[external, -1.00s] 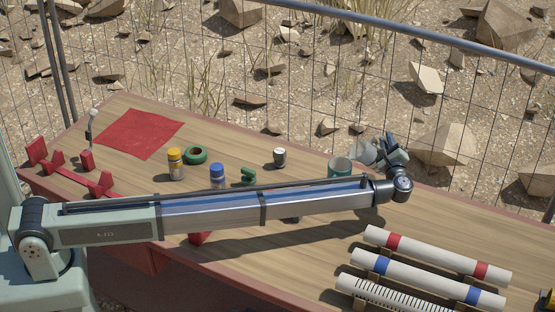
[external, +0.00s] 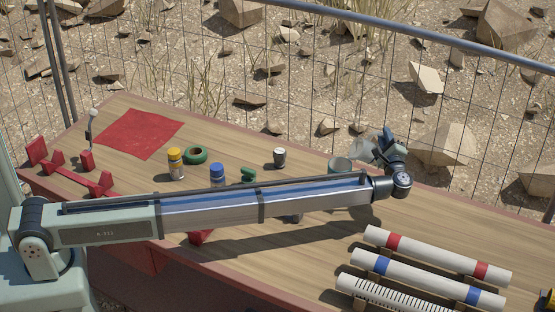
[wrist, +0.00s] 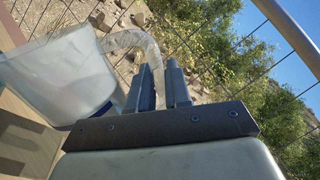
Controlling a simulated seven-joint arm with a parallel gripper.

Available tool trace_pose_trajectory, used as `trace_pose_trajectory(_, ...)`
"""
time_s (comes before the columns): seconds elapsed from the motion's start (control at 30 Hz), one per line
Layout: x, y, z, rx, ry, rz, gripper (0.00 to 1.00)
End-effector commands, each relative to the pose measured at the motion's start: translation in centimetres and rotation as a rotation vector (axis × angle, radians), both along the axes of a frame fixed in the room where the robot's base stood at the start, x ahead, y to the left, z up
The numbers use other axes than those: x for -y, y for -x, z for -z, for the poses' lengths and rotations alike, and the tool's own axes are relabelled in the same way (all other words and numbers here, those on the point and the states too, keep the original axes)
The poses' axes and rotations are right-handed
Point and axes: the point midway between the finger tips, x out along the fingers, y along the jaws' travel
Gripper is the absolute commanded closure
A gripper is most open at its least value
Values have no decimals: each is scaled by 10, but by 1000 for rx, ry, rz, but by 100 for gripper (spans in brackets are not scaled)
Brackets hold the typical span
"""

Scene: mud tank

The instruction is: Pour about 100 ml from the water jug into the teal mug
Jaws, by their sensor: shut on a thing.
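My gripper (external: 381,148) is at the far side of the bench, shut on the handle of the clear water jug (external: 361,147). In the wrist view, the jug (wrist: 62,78) fills the left side, and its curved handle (wrist: 133,40) runs to my gripper's fingers (wrist: 160,72). The jug is held off the bench and tilted, with its mouth side toward the left. The teal mug (external: 339,167) stands upright on the bench, just left of and below the jug in the external view. My forearm hides part of its base. I cannot make out a water stream or level.
Left of the mug are a small dark-lidded jar (external: 280,158), a green tape roll (external: 196,155), a yellow-lidded jar (external: 176,164) and a blue-lidded jar (external: 217,175). Banded tubes (external: 435,255) lie on racks front right. A wire fence (external: 300,90) runs close behind.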

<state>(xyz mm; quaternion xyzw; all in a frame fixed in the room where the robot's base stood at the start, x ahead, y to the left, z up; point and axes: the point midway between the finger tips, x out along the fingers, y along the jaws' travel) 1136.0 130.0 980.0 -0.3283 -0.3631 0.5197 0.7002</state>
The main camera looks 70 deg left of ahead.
Motion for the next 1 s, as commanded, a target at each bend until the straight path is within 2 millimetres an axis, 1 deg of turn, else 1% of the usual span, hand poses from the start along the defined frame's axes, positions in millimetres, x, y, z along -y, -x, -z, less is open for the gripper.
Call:
trace_pose_trajectory(0.5, -1, 7, -12, 97, 9, 1, 100)
trace_pose_trajectory(1.0, -1, 9, -14, 122, 11, 0, 100)
